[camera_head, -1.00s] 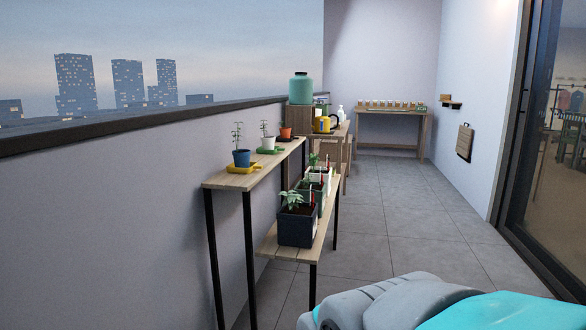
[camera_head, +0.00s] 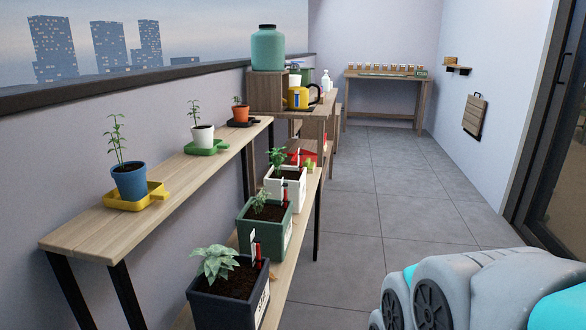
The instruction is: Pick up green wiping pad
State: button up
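I cannot make out a green wiping pad for certain. A small yellow-green item (camera_head: 310,165) shows behind the white planter, too small to identify. My gripper is not in view. Only a grey and turquoise part of my own body shows at the lower right.
A wooden plant shelf (camera_head: 80,236) with potted plants runs along the left wall. A lower shelf (camera_head: 284,238) holds planters, including a green planter (camera_head: 265,227). Beyond it, a table bears a yellow kettle (camera_head: 298,98) and a green water tank (camera_head: 268,48). A bench (camera_head: 388,80) stands at the back. The tiled floor at centre right is clear.

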aim_at(310, 166)
jog(key=i+l+u, duration=0.1)
jog(key=i+l, duration=0.2)
jog(key=i+l+u, duration=0.15)
jog(key=i+l, duration=0.2)
jog(key=i+l+u, duration=0.1)
jog(key=i+l, duration=0.15)
jog(key=i+l+u, duration=0.1)
jog(key=i+l, duration=0.2)
jog(key=l, duration=0.2)
jog(key=i+l+u, duration=0.1)
jog(key=i+l, duration=0.15)
jog(key=l, duration=0.15)
jog(key=i+l+u, duration=0.15)
jog(key=l, duration=0.3)
jog(key=i+j, duration=0.25)
